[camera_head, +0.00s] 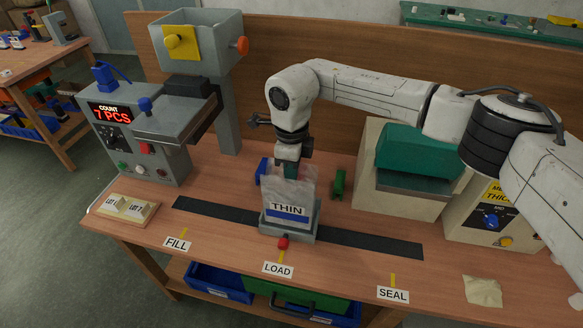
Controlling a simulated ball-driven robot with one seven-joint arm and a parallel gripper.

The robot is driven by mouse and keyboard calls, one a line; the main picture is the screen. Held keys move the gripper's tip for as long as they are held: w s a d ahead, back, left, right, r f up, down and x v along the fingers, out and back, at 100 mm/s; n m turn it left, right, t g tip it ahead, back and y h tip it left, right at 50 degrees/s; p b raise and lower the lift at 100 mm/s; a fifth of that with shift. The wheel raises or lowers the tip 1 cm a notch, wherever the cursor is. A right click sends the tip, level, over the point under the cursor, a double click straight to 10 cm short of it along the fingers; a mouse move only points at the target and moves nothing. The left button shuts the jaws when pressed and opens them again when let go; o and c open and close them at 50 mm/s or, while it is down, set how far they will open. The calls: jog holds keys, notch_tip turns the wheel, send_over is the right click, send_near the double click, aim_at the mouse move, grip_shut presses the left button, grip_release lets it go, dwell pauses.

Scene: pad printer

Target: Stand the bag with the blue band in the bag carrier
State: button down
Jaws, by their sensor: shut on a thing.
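The bag with the blue band (288,198) is a clear bag marked "THIN" with a blue strip below the word. It hangs upright from my gripper (288,168), which is shut on its top edge. The bag carrier (303,236) is a grey holder with a red knob (283,243) in front, on the dark rail behind the "LOAD" label. The bag's lower end is at the carrier; I cannot tell whether it rests on the bottom. The fingertips are partly hidden.
A filling machine (150,150) showing "7 PCS" stands at left, a sealer with a green top (412,155) at right. A blue item (261,172) and a green item (339,184) are behind the carrier. The dark rail (375,243) is clear toward "SEAL".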

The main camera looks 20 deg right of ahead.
jog(key=shift+f+b, duration=0.75)
jog(key=shift+f, duration=0.9)
jog(key=c, duration=1.2)
grip_release()
jog(key=shift+r, duration=0.1)
jog(key=shift+r+p, duration=2.2)
jog(key=shift+r, duration=0.75)
jog(key=shift+r, duration=0.1)
